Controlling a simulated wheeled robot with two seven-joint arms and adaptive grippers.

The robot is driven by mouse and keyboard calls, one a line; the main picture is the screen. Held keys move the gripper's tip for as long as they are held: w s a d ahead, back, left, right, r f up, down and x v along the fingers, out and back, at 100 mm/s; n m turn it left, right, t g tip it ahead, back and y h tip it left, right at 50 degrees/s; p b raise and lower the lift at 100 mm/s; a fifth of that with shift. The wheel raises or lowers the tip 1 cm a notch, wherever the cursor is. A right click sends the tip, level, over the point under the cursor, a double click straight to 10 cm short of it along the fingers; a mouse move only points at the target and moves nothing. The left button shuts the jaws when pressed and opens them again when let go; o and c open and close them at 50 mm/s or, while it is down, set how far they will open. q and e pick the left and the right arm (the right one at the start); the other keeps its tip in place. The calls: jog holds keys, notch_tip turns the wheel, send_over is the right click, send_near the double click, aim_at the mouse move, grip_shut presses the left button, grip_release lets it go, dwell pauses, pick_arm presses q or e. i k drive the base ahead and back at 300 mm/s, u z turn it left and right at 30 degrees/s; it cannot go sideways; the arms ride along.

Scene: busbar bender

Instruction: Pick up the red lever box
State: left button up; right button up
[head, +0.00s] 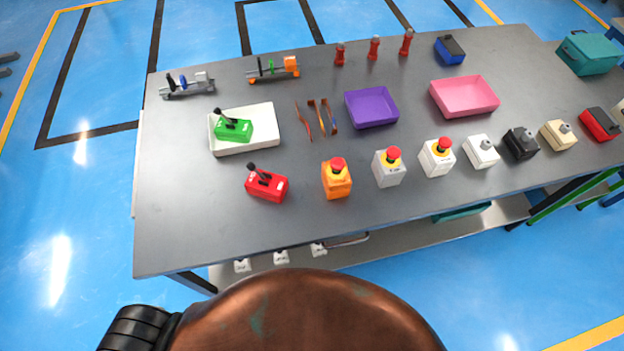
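The red lever box (267,185) stands upright on the grey table (200,225), near its front left. It is a red box with a black lever tilted up to the left. A similar green lever box (233,128) sits in a white tray (262,140) just behind it. Neither of my grippers shows in the head view.
An orange emergency-stop box (336,180) stands right of the red lever box, with white button boxes (388,168) farther right. Purple (372,107) and pink (464,96) trays lie behind. The table's front left corner is clear.

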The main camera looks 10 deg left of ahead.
aim_at(274, 187)
jog(key=z, duration=1.35)
jog(key=k, duration=0.8)
jog(key=u, duration=1.6)
